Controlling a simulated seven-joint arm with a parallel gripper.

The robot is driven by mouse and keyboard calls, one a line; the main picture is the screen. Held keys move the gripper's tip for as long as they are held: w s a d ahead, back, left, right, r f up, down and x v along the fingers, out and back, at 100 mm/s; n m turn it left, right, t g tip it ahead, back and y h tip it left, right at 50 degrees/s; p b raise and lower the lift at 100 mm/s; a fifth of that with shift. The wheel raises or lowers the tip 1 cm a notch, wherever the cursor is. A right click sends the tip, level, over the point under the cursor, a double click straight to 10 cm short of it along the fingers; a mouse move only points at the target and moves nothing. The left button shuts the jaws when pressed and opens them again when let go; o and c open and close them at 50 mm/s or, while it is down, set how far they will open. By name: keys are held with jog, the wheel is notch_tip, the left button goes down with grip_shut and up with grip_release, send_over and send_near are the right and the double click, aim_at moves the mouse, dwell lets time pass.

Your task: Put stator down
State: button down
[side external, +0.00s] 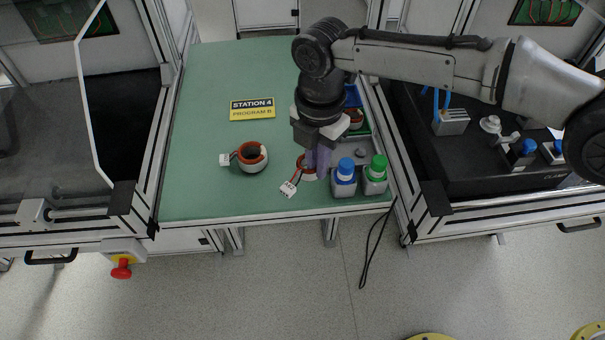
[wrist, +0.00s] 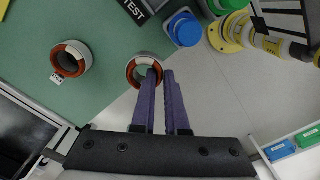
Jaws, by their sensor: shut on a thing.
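A stator, a white ring with an orange-brown winding (side external: 301,165), is at my gripper near the front of the green table. Its white connector (side external: 288,188) hangs out on a short cable toward the front left. My gripper (side external: 318,160) has purple fingers pointing down, shut on the stator's wall. In the wrist view the fingertips (wrist: 161,72) pinch the right side of the stator (wrist: 132,73). I cannot tell whether it touches the table. A second stator (side external: 251,165) lies flat to the left, and it also shows in the wrist view (wrist: 85,60).
Behind my gripper is a tray with another ring (side external: 355,117). A "STATION 4" sign (side external: 252,109) lies on the green table (side external: 205,190), whose left side is mostly clear.

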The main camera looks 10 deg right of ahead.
jog(key=f, duration=0.1)
jog(key=w+a+f, duration=0.2)
jog(key=shift+w+a+f, duration=0.1)
jog(key=shift+a+f, duration=0.1)
jog(key=shift+f, duration=1.55)
jog(key=shift+f, duration=0.15)
jog(key=c, duration=0.9)
grip_release()
jog(key=shift+d, duration=0.1)
jog(key=shift+r, duration=6.15)
